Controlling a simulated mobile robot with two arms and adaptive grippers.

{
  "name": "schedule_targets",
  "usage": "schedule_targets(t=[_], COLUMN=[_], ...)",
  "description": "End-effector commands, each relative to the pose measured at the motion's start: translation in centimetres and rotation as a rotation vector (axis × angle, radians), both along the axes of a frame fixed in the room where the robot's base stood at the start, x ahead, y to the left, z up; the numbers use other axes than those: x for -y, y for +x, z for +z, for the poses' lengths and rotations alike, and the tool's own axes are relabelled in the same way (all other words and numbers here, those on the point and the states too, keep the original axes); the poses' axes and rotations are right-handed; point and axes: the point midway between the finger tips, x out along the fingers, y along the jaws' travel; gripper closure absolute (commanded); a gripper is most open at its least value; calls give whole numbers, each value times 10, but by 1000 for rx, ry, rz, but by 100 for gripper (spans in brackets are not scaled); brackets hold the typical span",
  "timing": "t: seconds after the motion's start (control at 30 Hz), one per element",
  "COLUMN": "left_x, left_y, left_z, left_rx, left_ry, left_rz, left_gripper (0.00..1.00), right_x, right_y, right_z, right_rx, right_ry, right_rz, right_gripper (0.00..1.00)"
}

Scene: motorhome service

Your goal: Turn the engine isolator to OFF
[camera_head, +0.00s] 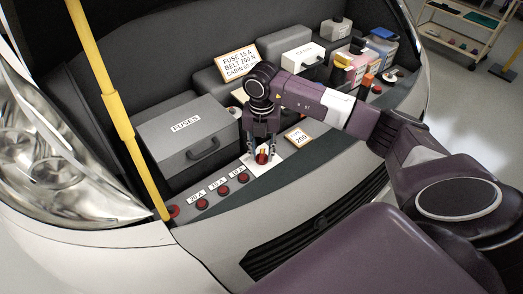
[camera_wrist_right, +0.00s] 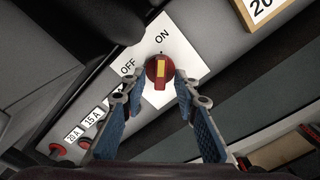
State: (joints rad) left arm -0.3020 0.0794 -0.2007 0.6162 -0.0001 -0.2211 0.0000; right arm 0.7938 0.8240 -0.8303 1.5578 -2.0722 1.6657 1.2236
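The engine isolator (camera_wrist_right: 159,72) is a red round knob with a yellow stripe on a white plate (camera_wrist_right: 185,48) marked OFF and ON. The stripe lines up roughly with the ON label, and OFF lies to its left in the right wrist view. In the head view the knob (camera_head: 262,157) sits below my right gripper (camera_head: 261,153). My right gripper (camera_wrist_right: 158,88) is open, with one finger on each side of the knob. Its right fingertip is very close to the knob; I cannot tell if it touches. My left gripper is not in view.
A grey FUSES box (camera_head: 185,140) stands left of the gripper. Red fuse knobs (camera_head: 222,190) line the front ledge. A yellow prop (camera_head: 115,105) rises at the left. A small card (camera_head: 298,136) stands right of the plate. Bottles and caps (camera_head: 355,60) stand farther right.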

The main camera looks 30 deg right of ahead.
Motion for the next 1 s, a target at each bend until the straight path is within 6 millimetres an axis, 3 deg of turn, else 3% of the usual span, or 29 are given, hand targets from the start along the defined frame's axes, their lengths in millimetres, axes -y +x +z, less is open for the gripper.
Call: schedule_targets(t=[0.17, 0.43, 1.0], left_x=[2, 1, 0], left_y=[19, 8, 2], left_z=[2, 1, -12], left_rx=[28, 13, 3], left_ry=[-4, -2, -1], left_rz=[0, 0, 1], left_gripper=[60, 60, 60], right_x=[0, 0, 1], right_y=[0, 0, 0], right_z=[-1, 0, -2], right_rx=[0, -1, 1], right_ry=[0, 1, 1], right_rz=[0, 0, 112], right_gripper=[72, 100, 100])
